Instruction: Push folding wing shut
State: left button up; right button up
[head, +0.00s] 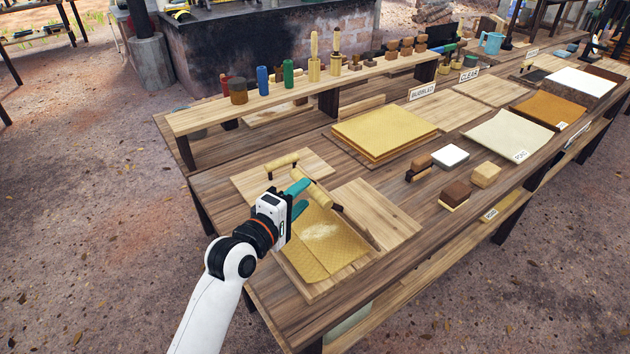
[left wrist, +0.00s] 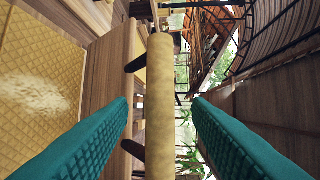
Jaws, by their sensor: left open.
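A wooden folding board lies on the table with a yellow quilted latex sheet (head: 322,245) on it. A flat pale wooden panel (head: 378,208), which looks like a wing, lies to the right of the sheet. Another pale panel (head: 306,161) lies behind it. A pale roller-shaped bar (head: 320,196) on dark brackets stands at the sheet's far edge. My left gripper (head: 300,197) is open at this bar. In the left wrist view the bar (left wrist: 160,110) runs between the two teal fingers (left wrist: 160,118), with gaps on both sides. My right gripper is out of view.
A second roller (head: 282,161) lies on the back panel. A raised shelf (head: 210,118) with upright tools and jars runs behind. To the right lie stacked yellow sheets (head: 385,132), a white block (head: 450,155) and brown blocks. The table's front edge is clear.

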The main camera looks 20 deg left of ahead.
pick_arm(q)
jog(key=x, duration=0.6)
jog(key=shift+p, duration=0.35)
grip_shut()
